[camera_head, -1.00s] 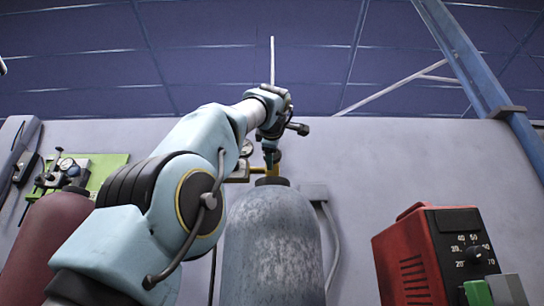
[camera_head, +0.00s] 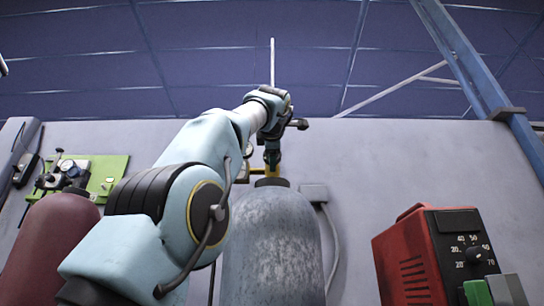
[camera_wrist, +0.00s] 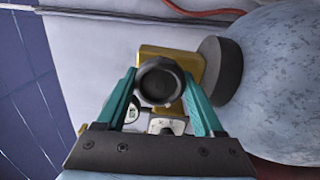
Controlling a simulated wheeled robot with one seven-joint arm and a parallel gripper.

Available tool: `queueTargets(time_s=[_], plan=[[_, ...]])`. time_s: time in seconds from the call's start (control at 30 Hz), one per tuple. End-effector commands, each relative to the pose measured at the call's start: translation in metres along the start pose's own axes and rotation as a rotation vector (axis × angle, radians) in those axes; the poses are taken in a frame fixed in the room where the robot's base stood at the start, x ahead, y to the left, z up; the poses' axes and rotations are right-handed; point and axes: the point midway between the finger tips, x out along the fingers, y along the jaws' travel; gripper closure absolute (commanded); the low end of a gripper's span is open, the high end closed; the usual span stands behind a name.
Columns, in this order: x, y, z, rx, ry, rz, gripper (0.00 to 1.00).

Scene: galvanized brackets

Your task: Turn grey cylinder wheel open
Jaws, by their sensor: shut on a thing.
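The grey cylinder (camera_head: 270,245) stands upright in the middle of the head view; its speckled body also shows in the wrist view (camera_wrist: 285,75). Its dark round wheel (camera_wrist: 161,82) sits at the brass valve (camera_wrist: 190,64) on the cylinder's neck. My gripper (camera_wrist: 160,85) has its two teal fingers on either side of the wheel and is shut on it. In the head view my gripper (camera_head: 272,158) is above the cylinder's neck, and the wheel is hidden there.
A dark red cylinder (camera_head: 50,245) stands at the left, by a green panel (camera_head: 106,178) with gauges. A red machine with a dial (camera_head: 405,265) is at the right. A grey wall box (camera_head: 315,192) is behind the cylinder. A red hose (camera_wrist: 205,13) runs along the wrist view's top.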

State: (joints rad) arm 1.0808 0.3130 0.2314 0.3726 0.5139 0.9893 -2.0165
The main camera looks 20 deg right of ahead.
Motion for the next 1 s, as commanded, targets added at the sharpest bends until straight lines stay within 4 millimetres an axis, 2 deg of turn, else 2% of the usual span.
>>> queueTargets(time_s=[0.03,0.07,0.3,0.53,0.67,1.0], plan=[[0.0,-0.001,0.0,-0.001,0.001,-0.003,0.86],[0.0,-0.001,0.0,-0.001,0.001,-0.003,0.28],[0.0,-0.001,0.0,0.0,0.001,-0.002,0.01],[0.0,-0.001,0.0,0.0,0.0,-0.001,0.01],[-0.008,-0.001,0.0,0.0,-0.001,0.001,0.01],[-0.071,-0.003,0.001,-0.001,-0.005,0.001,0.01]])
